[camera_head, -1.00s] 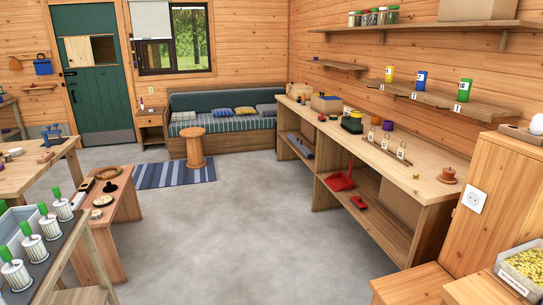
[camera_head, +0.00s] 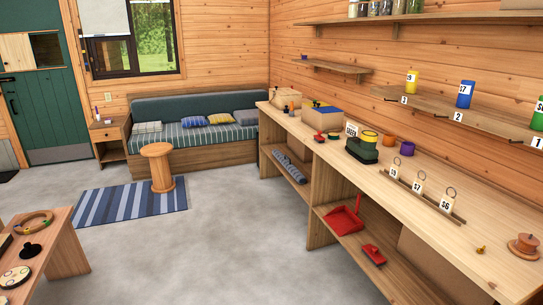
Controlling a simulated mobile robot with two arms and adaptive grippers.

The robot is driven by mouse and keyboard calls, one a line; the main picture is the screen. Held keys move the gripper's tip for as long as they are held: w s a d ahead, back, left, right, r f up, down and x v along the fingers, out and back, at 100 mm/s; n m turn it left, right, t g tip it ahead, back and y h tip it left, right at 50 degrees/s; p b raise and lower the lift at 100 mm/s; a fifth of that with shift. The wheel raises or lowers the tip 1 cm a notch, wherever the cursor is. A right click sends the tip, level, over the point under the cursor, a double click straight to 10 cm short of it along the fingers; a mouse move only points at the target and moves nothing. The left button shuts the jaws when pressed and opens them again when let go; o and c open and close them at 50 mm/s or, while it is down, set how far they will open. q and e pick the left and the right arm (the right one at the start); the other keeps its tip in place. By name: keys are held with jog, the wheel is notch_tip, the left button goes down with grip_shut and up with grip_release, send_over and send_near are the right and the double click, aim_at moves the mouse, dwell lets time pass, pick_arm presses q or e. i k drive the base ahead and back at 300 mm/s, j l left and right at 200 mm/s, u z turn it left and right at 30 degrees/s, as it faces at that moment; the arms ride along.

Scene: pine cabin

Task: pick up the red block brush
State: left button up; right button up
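A red block brush (camera_head: 374,256) lies on the lower shelf of the long wooden counter at the right, near the shelf's front edge. A red dustpan (camera_head: 345,219) lies on the same shelf, farther back and to the left of the brush, apart from it. Neither of my grippers is in view.
The counter (camera_head: 440,228) carries a green and yellow stack, small cups, tagged rings and boxes. A low table (camera_head: 58,228) is at the left. The grey floor between is clear.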

aim_at(319, 138)
jog(key=i+z, duration=0.4)
jog(key=i, duration=0.9)
